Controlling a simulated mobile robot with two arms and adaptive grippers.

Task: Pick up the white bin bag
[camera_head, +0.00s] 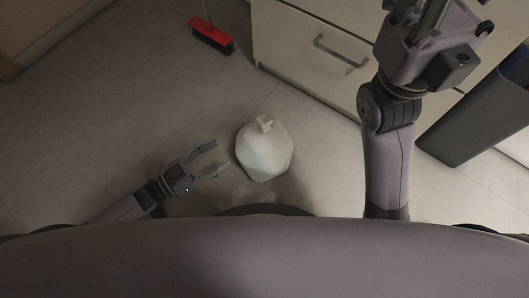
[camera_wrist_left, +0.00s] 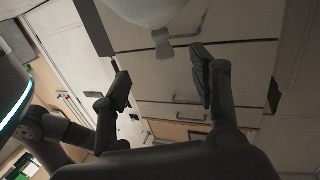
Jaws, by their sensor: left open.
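The white bin bag (camera_head: 264,152) stands upright on the tiled floor in the head view, its tied knot pointing up. My left gripper (camera_head: 221,155) is just left of the bag, low near the floor. Its fingers are spread, empty and apart from the bag. In the left wrist view the open left gripper (camera_wrist_left: 162,84) shows with the bag (camera_wrist_left: 145,8) at the top edge, partly cut off, its knot hanging into view. My right gripper (camera_head: 415,22) is at the top right, cut off by the frame edge, so its fingertips are hidden.
A white drawer cabinet (camera_head: 308,62) with a metal handle stands behind and right of the bag. A red brush head (camera_head: 211,36) rests on the floor at the top. A dark grey bin (camera_head: 480,115) stands at the right. The floor at the left is clear.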

